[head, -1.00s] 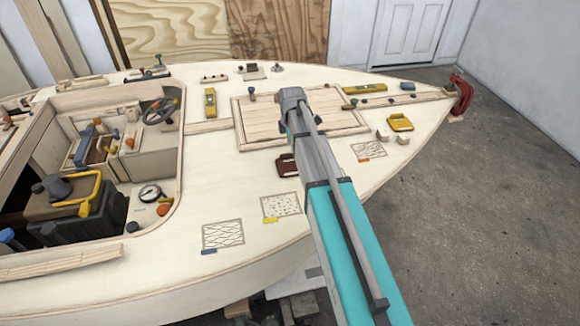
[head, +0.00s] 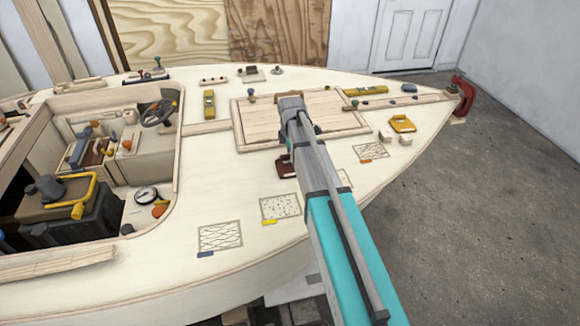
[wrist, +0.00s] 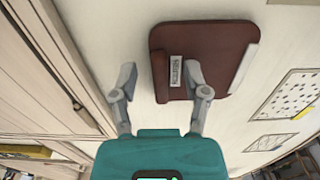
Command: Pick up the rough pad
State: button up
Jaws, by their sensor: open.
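A dark red-brown pad (wrist: 215,65) with rounded corners and a pale strip along one edge lies flat on the light deck in the wrist view. Its small white label is too blurred to read for certain, so I cannot confirm that it is the rough pad. It also shows in the head view (head: 286,166), partly behind my arm. My gripper (wrist: 160,76) is open and empty in the wrist view. One fingertip overlaps the pad's lower edge in the picture; the other is over bare deck to its left. I cannot tell whether they touch.
Textured squares lie on the deck: a dotted one (head: 281,207), a wavy-lined one (head: 220,237) and a cracked-pattern one (head: 370,152). A raised wooden hatch (head: 250,128) is beyond the pad. The open cockpit (head: 165,180) is to the left. Bare deck surrounds the pad.

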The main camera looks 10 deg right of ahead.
grip_shut()
dwell(0.3)
jog(key=shift+r, duration=0.15)
jog(key=shift+r+p, duration=0.9)
jog(key=shift+p, duration=0.15)
jog(key=s+r+p, duration=1.1)
jog(key=s, duration=0.3)
jog(key=shift+a, duration=0.25)
